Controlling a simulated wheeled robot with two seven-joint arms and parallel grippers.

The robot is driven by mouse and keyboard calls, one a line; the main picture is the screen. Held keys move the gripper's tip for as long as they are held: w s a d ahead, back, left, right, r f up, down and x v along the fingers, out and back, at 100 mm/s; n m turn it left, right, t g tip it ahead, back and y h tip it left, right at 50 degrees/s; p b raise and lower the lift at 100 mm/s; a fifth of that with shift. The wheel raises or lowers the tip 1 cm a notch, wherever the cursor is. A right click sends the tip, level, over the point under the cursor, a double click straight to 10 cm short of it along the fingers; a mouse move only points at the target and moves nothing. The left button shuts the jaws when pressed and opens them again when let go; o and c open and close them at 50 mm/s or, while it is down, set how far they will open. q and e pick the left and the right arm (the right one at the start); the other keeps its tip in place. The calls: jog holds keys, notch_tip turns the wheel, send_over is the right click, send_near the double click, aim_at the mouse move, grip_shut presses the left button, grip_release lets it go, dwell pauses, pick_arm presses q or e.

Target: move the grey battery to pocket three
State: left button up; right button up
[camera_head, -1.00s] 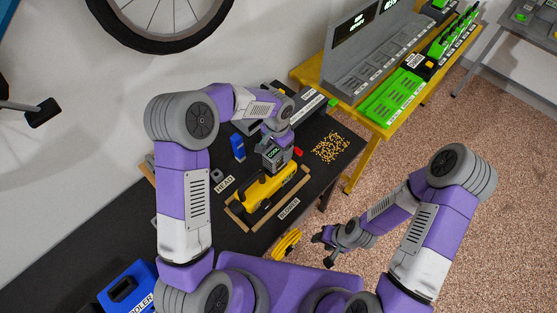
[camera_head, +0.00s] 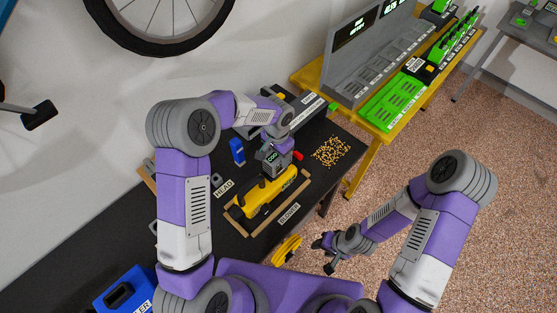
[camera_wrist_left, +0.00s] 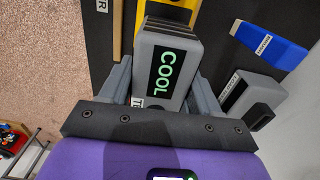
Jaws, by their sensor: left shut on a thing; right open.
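The grey battery (camera_head: 270,159) has a dark display reading COOL in green. My left gripper (camera_head: 279,152) is shut on it. In the left wrist view the battery (camera_wrist_left: 165,60) sits between the two grey fingers of the left gripper (camera_wrist_left: 163,92), its display facing the camera. It is at the end of the yellow blower (camera_head: 268,186); I cannot tell whether they touch. My right gripper (camera_head: 328,252) is open and empty, over the floor. A grey rack (camera_head: 375,68) with several slots stands on the yellow bench; its pocket numbers are unreadable.
A blue block (camera_head: 237,151) stands left of the battery. A grey block (camera_wrist_left: 251,97) lies close to the left gripper. The blower sits within wooden rails on the black worktop (camera_head: 80,245). A green slotted tray (camera_head: 394,101) is on the yellow bench (camera_head: 368,150). Small brass-coloured pieces (camera_head: 331,151) lie nearby.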

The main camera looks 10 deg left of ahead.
pick_arm(q)
jog(key=shift+r+p, duration=0.45)
jog(key=shift+r, duration=0.35)
dwell(0.4)
jog(key=shift+r+p, duration=1.3)
jog(key=shift+r, duration=0.75)
